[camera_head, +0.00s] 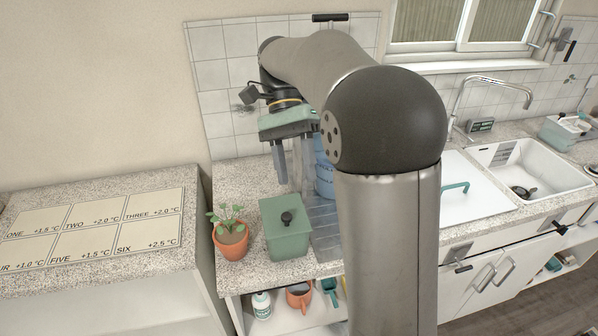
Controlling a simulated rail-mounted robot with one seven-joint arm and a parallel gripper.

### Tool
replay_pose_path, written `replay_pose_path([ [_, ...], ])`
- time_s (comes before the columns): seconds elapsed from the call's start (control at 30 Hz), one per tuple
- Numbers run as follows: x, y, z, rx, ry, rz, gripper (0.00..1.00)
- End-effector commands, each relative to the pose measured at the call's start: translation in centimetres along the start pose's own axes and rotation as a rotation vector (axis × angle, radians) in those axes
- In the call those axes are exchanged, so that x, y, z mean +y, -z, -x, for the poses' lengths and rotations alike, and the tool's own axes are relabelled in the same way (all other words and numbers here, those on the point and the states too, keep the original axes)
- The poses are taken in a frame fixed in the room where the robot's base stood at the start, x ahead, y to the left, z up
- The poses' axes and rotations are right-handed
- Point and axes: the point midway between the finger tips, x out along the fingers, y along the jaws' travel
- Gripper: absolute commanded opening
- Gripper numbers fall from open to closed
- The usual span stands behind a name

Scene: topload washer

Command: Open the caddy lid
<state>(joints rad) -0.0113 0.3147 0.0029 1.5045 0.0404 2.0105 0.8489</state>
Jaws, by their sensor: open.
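The caddy is a green box (289,243) on the speckled counter. Its flat green lid (272,213) lies closed on top, with a round black knob (287,217) near the middle. My gripper (292,181) points downward and is open, with nothing visible between its fingers. In the picture it is above the lid and apart from the knob; its exact height and depth from the knob are hard to tell.
A potted plant (231,239) stands close to the caddy's left. A ribbed drying rack (325,225) and a blue container (323,175) are on its right, partly hidden by my arm. A sink (530,165) is further right. The lower left counter holds a numbered board (95,232).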

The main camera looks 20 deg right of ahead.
Motion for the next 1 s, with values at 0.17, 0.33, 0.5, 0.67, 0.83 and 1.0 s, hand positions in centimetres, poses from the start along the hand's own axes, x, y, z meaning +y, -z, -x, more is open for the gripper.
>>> replay_pose_path([
  [0.17,1.6,-1.3,-0.5,0.0,0.0,0.0,0.47],
  [0.33,1.9,-1.6,-0.7,0.0,0.0,0.0,0.47],
  [0.5,1.9,-1.6,-0.7,0.0,0.0,0.0,0.47],
  [0.67,1.9,-1.6,-0.7,0.0,0.0,0.0,0.47],
  [0.83,2.2,-1.8,-1.7,0.03,0.03,0.041,0.47],
  [1.0,3.2,-2.0,-6.9,0.19,0.155,0.246,0.47],
])
